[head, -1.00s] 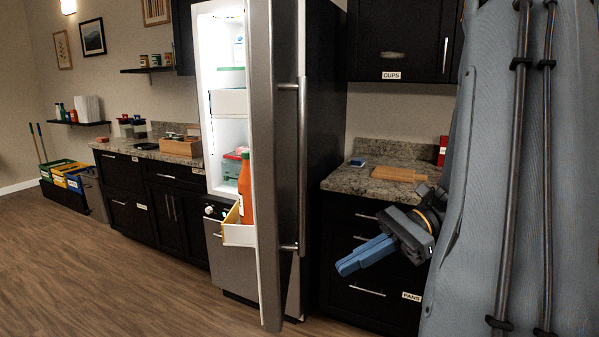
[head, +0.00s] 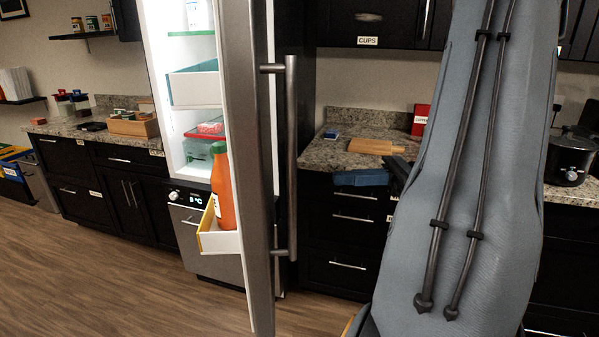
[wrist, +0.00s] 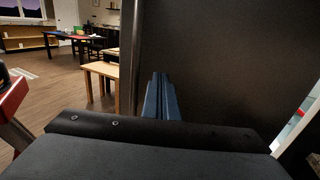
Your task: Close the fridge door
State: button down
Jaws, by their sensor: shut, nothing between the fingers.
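The fridge door (head: 241,150) stands wide open, seen almost edge-on in the head view, with its long vertical handle (head: 291,150) on its right side. The lit fridge interior (head: 172,110) shows to the left of it. An orange-red bottle (head: 222,190) stands in a door bin (head: 222,242). My gripper (head: 345,179) is shut and empty, to the right of the handle and apart from it in the picture. In the wrist view its blue fingers (wrist: 158,95) point toward a large dark panel (wrist: 215,60); I cannot tell whether they touch it.
A granite counter (head: 340,155) with a cutting board (head: 372,146) and a red box (head: 421,120) lies behind my gripper. A slow cooker (head: 571,158) stands at the far right. The wood floor (head: 110,260) at left is clear. The wrist view shows a wooden table (wrist: 102,70).

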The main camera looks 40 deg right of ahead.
aim_at(289, 180)
jog(key=p+x, duration=0.4)
jog(key=x, duration=0.9)
jog(key=shift+a, duration=0.35)
jog(key=shift+w, duration=0.2)
